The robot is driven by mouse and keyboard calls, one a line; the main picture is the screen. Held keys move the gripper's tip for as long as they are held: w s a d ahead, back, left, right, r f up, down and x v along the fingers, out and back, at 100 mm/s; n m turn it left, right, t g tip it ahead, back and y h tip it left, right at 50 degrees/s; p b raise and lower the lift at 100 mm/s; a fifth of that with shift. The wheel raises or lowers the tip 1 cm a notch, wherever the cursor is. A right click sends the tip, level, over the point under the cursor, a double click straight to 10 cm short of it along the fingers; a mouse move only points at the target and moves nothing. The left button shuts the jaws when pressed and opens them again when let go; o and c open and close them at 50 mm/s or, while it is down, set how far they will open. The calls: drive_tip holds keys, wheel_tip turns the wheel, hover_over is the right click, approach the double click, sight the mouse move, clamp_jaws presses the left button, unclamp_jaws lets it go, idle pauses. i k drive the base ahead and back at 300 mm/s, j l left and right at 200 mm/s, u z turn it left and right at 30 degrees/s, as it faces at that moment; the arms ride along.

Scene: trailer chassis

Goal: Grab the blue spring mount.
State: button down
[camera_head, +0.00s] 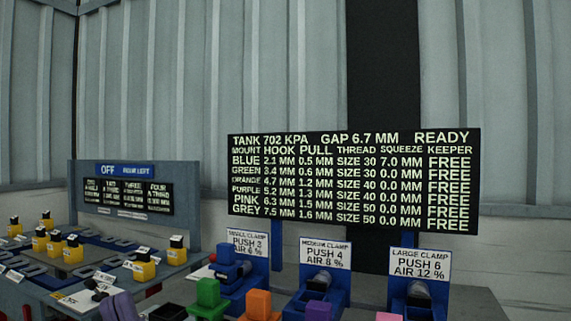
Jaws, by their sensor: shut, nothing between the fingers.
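The display board (353,183) lists blue with hook 2.1 mm, pull 0.5 mm, size 30, squeeze 7.0 mm and keeper free. It also reads tank 702 kPa, gap 6.7 mm, ready.
Orange (258,304), purple (318,311) and pink (388,317) mounts continue the row rightward. Small (240,270), medium (322,280) and large (417,290) blue clamps stand behind. A grey bench with yellow-and-black parts (145,266) is at left. A ribbed wall closes the back.

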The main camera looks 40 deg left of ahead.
sight(226, 263)
drive_tip(key=u, duration=1.1)
